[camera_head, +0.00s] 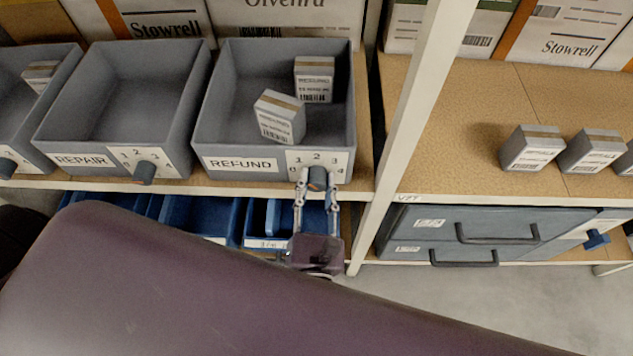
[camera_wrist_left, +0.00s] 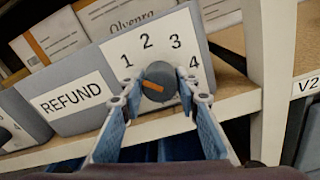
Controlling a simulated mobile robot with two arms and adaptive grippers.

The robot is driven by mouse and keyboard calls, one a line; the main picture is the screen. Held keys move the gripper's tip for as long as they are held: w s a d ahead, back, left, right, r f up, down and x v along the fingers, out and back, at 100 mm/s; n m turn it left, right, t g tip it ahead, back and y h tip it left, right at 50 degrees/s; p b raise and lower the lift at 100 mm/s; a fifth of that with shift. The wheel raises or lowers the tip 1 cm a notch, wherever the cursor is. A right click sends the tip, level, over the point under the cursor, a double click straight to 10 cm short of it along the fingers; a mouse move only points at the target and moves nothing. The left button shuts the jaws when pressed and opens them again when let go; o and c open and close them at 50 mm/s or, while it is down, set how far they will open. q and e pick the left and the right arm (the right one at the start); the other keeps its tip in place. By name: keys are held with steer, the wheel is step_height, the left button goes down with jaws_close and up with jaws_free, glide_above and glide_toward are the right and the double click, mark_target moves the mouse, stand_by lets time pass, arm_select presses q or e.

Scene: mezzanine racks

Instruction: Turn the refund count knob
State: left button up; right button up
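The refund count knob (camera_head: 318,178) is a dark round knob with an orange mark on the front of the grey REFUND bin (camera_head: 224,150). It also shows in the wrist view (camera_wrist_left: 158,80), where the mark points left, towards the low-number side of the dial plate (camera_wrist_left: 150,50). The 0 is hidden there behind a finger. My left gripper (camera_head: 318,183) has one fingertip on each side of the knob, with narrow gaps that seem to separate them from it. The fingers also show in the wrist view (camera_wrist_left: 159,82). My right gripper is out of view.
Two small boxes (camera_head: 279,117) (camera_head: 314,80) lie in the REFUND bin. The REPAIR bin (camera_head: 75,147) with its own knob (camera_head: 145,172) is to the left. A white rack post (camera_head: 405,130) stands close on the right. Blue bins (camera_head: 200,217) sit below.

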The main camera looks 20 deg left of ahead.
arm_select(q)
steer(key=shift+c, duration=1.2)
steer(key=shift+m, duration=0.3)
steer(key=shift+p, duration=0.3)
steer(key=m+p, duration=0.2)
steer(key=m, duration=0.3)
steer(key=shift+r+p, duration=0.1)
steer(key=shift+p, duration=0.2)
steer(key=shift+m+p, duration=0.75)
steer(key=shift+m, duration=0.85)
steer(key=o, duration=1.2)
steer(key=shift+c, duration=0.2)
